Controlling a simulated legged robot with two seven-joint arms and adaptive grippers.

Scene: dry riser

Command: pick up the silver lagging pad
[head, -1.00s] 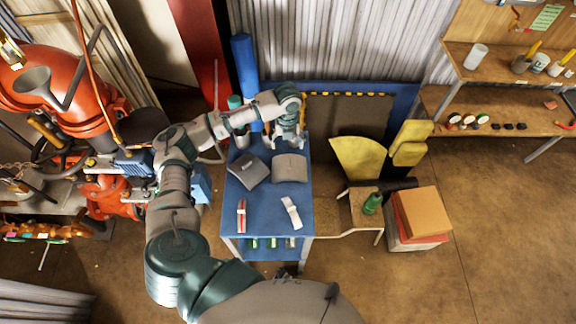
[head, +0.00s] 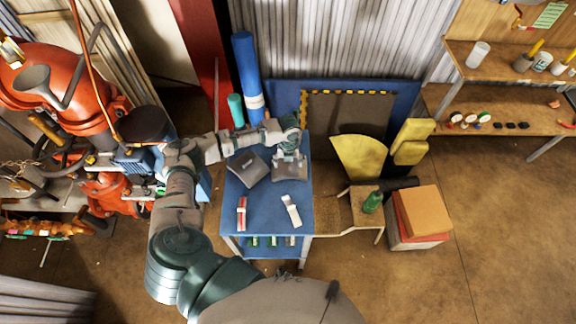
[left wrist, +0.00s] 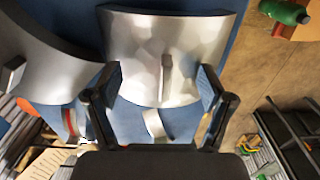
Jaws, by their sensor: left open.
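The silver lagging pad (head: 290,171) lies on the blue cart top (head: 265,190), at its right side. In the left wrist view it shows as a curved, shiny silver sheet (left wrist: 140,40) with a small upright grip tab (left wrist: 166,78) in its middle. My left gripper (head: 289,154) is over this pad and hides its far part in the head view. In the left wrist view its open fingers (left wrist: 159,86) stand on either side of the tab, with space between. Whether they touch the pad I cannot tell. My right gripper is not in view.
A darker grey pad (head: 249,168) lies close on the left; it also shows in the left wrist view (left wrist: 45,60). A red-and-white strip (head: 241,213) and a white strip (head: 292,211) lie nearer on the cart. Blue (head: 247,75) and teal (head: 236,110) rolls stand behind.

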